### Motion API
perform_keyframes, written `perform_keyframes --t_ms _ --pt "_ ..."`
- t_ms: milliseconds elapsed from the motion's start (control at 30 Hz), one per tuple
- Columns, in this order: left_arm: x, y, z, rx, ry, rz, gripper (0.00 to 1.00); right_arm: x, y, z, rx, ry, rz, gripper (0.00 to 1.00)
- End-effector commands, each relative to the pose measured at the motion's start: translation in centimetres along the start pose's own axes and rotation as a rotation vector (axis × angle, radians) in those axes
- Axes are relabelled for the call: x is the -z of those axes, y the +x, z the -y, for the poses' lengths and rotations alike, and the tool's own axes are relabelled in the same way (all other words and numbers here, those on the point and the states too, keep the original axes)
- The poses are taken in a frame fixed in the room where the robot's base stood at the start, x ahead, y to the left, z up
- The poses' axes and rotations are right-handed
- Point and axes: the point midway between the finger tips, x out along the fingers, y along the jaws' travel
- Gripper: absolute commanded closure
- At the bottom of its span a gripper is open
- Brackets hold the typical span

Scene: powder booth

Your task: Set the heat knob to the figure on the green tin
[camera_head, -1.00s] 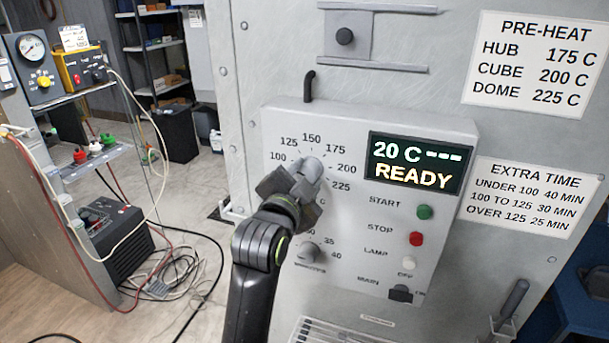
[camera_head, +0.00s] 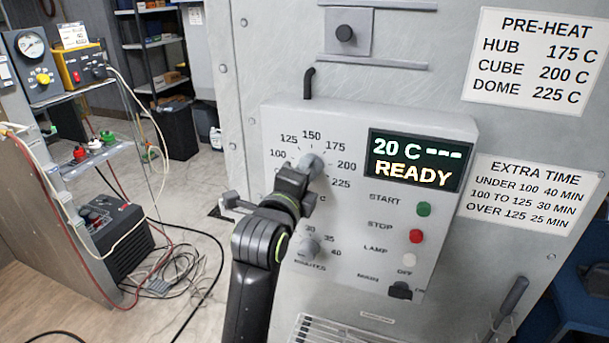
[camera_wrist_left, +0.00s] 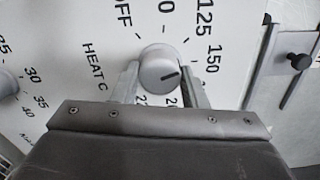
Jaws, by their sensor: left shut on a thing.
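The heat knob (camera_head: 312,167) is a grey round knob on the oven's control panel, ringed by figures from 100 to 225. My left gripper (camera_wrist_left: 160,85) is shut on it, one finger on each side. In the left wrist view the knob (camera_wrist_left: 158,70) has a dark pointer line aimed roughly at the 150 mark; a finger hides the figure beside it. A small green item (camera_head: 108,137), possibly the green tin, stands on the shelf at left beside red and white ones; no figure on it is readable. My right gripper is not in view.
The display (camera_head: 417,162) reads 20 C, dashes and READY. Below it are a green START button (camera_head: 424,209), red STOP button (camera_head: 416,236) and lower minutes knob (camera_head: 308,250). A PRE-HEAT sign (camera_head: 536,63) lists HUB 175, CUBE 200, DOME 225. Cables lie on the floor at left.

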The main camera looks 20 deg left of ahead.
Motion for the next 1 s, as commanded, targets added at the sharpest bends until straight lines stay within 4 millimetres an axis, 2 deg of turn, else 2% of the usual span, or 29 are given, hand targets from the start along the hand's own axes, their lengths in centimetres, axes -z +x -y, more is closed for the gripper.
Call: perform_keyframes --t_ms 700,1000 --pt "0.0 0.0 0.1 0.004 0.677 0.003 0.84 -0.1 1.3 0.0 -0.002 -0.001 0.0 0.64" --pt "0.0 0.0 0.1 0.005 0.9 0.004 0.84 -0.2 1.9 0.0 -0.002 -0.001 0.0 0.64"
